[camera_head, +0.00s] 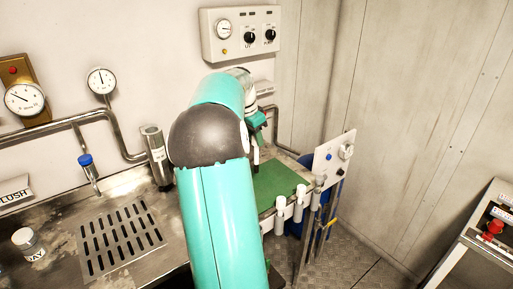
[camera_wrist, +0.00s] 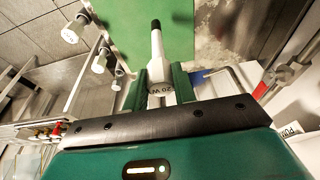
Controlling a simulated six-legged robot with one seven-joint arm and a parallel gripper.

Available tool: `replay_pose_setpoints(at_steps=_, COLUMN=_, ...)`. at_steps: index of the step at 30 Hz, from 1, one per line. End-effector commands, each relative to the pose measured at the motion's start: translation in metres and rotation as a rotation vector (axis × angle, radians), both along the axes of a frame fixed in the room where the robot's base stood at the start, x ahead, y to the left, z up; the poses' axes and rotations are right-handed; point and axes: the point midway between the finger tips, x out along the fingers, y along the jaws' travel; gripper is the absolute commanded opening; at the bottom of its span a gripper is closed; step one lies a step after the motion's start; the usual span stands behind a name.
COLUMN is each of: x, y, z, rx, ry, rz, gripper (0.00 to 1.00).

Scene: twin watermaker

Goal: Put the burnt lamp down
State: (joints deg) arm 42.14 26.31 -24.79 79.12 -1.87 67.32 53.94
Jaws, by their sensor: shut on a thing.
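My gripper (camera_wrist: 158,88) is shut on the burnt lamp (camera_wrist: 156,48), a slim white tube with a dark tip and a base cap marked "20 W". The lamp points away from the jaws, over the green mat (camera_wrist: 120,22). In the head view the green mat (camera_head: 280,182) lies at the right end of the metal bench, and my gripper (camera_head: 258,120) is above its far left part, partly behind my arm. Only a small part of the lamp shows there. I cannot tell whether its tip touches the mat.
Several white cylinders (camera_head: 298,209) line the mat's front edge. A panel with knobs (camera_head: 335,160) stands at its right. A metal cylinder (camera_head: 156,157) and a slotted drain (camera_head: 121,238) are on the bench at left. A control box (camera_head: 240,35) hangs on the wall behind.

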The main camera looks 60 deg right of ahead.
Motion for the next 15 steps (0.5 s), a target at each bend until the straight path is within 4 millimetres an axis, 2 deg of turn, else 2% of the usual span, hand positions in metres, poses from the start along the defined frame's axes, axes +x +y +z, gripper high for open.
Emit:
replay_pose_setpoints(at_steps=8, x=0.003, y=-0.017, z=-0.022, rx=0.001, ry=0.000, rz=0.002, gripper=0.07)
replay_pose_setpoints(at_steps=12, x=0.003, y=-0.017, z=-0.044, rx=0.003, ry=0.001, rz=0.003, gripper=0.07)
replay_pose_setpoints(at_steps=15, x=0.003, y=-0.017, z=-0.051, rx=0.001, ry=0.000, rz=0.002, gripper=0.07)
